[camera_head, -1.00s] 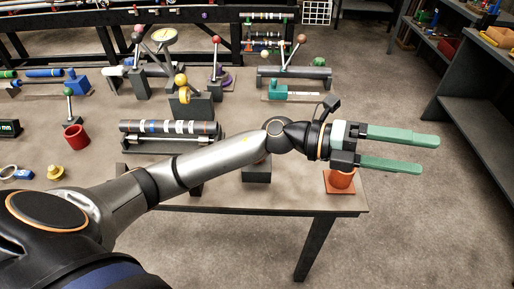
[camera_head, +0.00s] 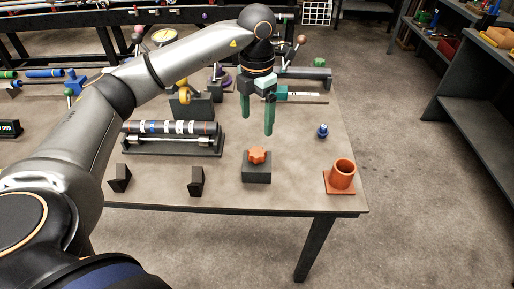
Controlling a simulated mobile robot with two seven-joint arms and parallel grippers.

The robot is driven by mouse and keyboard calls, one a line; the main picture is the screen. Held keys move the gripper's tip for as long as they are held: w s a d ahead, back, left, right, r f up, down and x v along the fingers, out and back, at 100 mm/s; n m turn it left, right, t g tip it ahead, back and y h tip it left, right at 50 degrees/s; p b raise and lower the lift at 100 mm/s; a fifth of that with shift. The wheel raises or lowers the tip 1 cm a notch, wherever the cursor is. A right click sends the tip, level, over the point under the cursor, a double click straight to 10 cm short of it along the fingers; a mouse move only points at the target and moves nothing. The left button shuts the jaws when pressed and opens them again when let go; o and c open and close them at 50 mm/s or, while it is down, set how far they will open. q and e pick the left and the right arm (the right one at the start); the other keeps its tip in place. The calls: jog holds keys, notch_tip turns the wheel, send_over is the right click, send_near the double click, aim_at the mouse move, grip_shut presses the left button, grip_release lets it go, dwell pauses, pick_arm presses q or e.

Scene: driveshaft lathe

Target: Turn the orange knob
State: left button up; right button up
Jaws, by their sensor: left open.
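The orange knob (camera_head: 257,155) is lobed and sits on top of a dark grey block (camera_head: 257,173) near the front of the table. My left gripper (camera_head: 257,126) is open, with its two green fingers pointing down. Its fingertips appear above and behind the knob in the picture, apart from it, with nothing between them. My right gripper is not in view.
An orange cup on a square base (camera_head: 342,175) stands at the table's front right corner. A small blue part (camera_head: 322,131) lies behind it. A shaft on a dark stand (camera_head: 172,138) is left of the knob. Two dark wedges (camera_head: 196,181) stand near the front edge.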

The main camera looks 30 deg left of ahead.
aim_at(257, 152)
pick_arm(q)
notch_tip(257, 152, down, 11)
jog(key=shift+f+p, duration=0.1)
jog(key=shift+p, duration=0.55)
jog(key=shift+c, duration=0.2)
jog(key=c, duration=1.3)
jog(key=shift+m, duration=0.3)
jog(key=m+b, duration=0.2)
jog(key=m, duration=0.1)
jog(key=shift+m, duration=0.3)
jog(key=m+b, duration=0.2)
jog(key=m, duration=0.2)
jog(key=shift+d+m+b, duration=0.1)
jog(key=shift+m+b, duration=0.2)
jog(key=m+b, duration=0.2)
jog(key=m, duration=0.3)
jog(key=m+b, duration=0.1)
jog(key=m, duration=0.4)
